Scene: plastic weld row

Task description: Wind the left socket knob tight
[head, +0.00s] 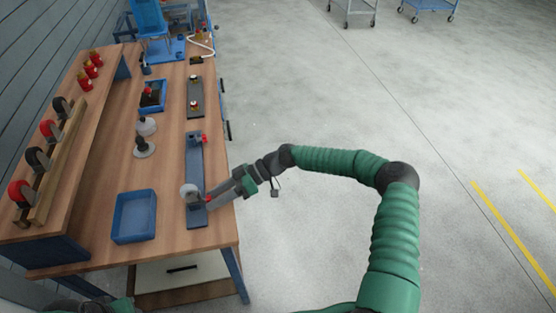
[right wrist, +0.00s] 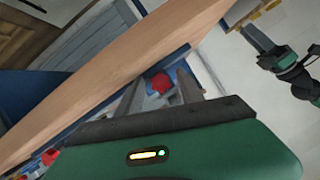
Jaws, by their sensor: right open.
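A long blue-grey plate (head: 195,165) lies along the right edge of the workbench and carries two sockets with red knobs. The far red knob (head: 204,138) stands clear of my grippers. The near red knob (head: 208,199) sits beside a pale round disc (head: 188,190) and is partly covered by my right gripper (head: 208,200). In the right wrist view the near red knob (right wrist: 160,83) shows between the two open fingers of my right gripper (right wrist: 160,88); contact cannot be told.
An empty blue tray (head: 134,216) stands left of the plate. Two round-based pieces (head: 145,148) stand behind it. A raised shelf with several red and black rolls (head: 38,160) lines the bench's left side. Open floor lies to the right.

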